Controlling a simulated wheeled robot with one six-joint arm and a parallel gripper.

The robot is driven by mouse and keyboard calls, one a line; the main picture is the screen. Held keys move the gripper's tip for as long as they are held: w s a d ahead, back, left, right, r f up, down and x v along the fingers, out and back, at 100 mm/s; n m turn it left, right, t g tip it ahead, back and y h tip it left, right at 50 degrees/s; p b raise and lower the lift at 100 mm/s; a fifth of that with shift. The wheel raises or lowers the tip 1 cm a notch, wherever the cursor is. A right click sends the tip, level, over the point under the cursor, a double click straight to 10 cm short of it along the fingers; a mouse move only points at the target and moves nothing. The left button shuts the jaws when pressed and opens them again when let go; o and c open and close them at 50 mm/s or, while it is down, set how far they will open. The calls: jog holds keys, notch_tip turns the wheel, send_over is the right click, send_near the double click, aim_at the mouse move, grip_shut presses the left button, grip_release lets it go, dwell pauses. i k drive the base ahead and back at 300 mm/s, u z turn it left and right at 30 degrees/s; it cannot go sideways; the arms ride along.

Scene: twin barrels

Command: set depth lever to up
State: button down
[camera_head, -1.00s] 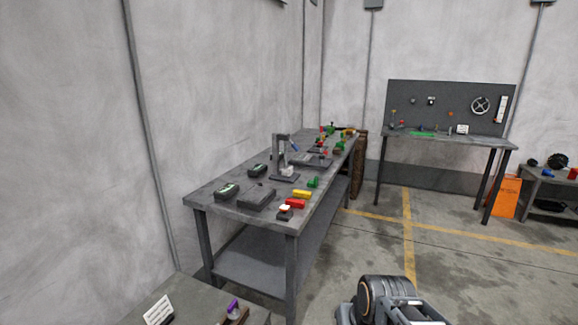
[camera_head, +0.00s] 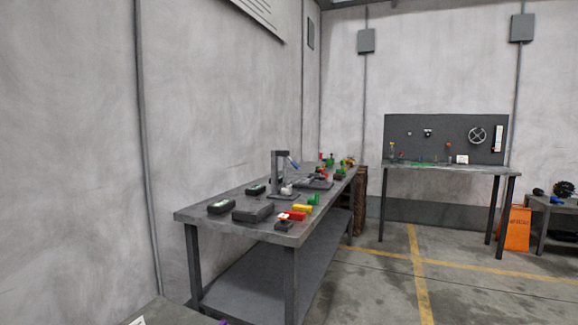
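A grey press-like stand (camera_head: 281,172) with an upright column stands on the long workbench (camera_head: 240,213). A small blue handle (camera_head: 294,163) sticks out at its upper right. I cannot tell from here whether it is the depth lever, or how any depth lever is set. My gripper is not in this view.
Dark boxes (camera_head: 252,212) and red, yellow and green blocks (camera_head: 302,208) lie on the near bench end. A second table with a dark pegboard (camera_head: 445,138) stands at the back. An orange board (camera_head: 515,228) leans at right. Floor between is clear.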

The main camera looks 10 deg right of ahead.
aim_at(294, 164)
jog(key=z, duration=1)
jog(key=i, duration=5.55)
jog(key=u, duration=4.8)
jog(key=i, duration=0.45)
jog(key=z, duration=0.2)
